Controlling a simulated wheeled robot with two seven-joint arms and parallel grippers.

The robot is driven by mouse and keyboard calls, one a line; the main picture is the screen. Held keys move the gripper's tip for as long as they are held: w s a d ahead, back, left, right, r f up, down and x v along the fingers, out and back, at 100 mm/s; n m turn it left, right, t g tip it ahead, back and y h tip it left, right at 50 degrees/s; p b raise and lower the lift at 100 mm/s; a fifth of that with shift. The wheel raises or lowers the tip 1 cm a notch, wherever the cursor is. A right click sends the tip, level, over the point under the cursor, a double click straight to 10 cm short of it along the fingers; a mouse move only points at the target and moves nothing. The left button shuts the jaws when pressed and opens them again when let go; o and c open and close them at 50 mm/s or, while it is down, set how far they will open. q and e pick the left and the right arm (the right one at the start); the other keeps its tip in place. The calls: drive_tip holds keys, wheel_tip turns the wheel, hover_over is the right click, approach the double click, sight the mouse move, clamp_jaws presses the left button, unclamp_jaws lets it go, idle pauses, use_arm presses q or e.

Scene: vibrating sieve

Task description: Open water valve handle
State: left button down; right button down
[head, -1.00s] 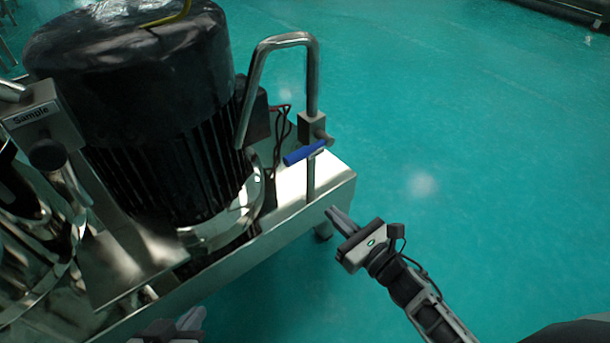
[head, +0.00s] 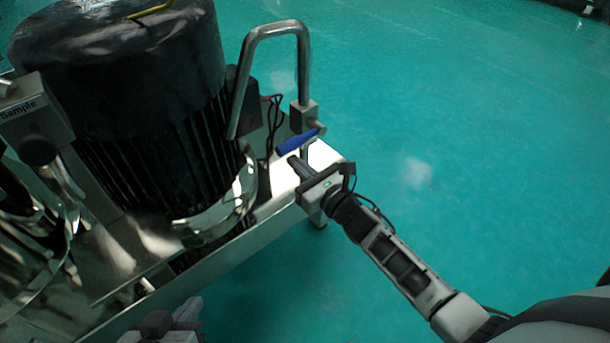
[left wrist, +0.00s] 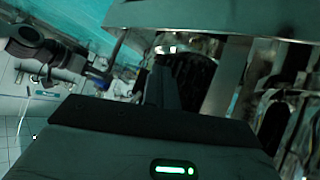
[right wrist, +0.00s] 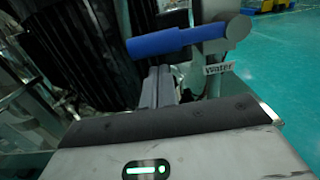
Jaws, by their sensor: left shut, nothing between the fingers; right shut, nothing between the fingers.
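The blue water valve handle (head: 296,143) sticks out to the left from the valve body (head: 303,116) below a bent metal pipe. It also shows in the right wrist view (right wrist: 160,42), above a "Water" label (right wrist: 218,68). My right gripper (head: 293,161) is shut and empty, its tips just below the handle. In the right wrist view its fingers (right wrist: 158,76) point at the handle's underside; I cannot tell whether they touch it. My left gripper (head: 192,308) is shut and empty, low at the bottom edge, well away from the valve. Its fingers also show in the left wrist view (left wrist: 160,80).
The bent pipe (head: 272,30) rises above the valve. A large black motor (head: 130,90) stands left of it on the metal machine frame (head: 240,238). Thin wires hang between motor and pipe. The green floor (head: 480,150) to the right is clear.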

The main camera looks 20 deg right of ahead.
use_arm(q)
drive_tip(key=shift+s+a+f, duration=0.1)
drive_tip(key=shift+a+f, duration=0.15)
drive_tip(key=shift+f, duration=0.35)
use_arm(e)
drive_tip(key=shift+r, duration=0.3)
use_arm(q)
drive_tip(key=shift+r+p, duration=0.3)
use_arm(e)
drive_tip(key=shift+a+r+m, duration=0.1)
drive_tip(key=shift+r+m, duration=0.2)
drive_tip(key=shift+m, duration=0.1)
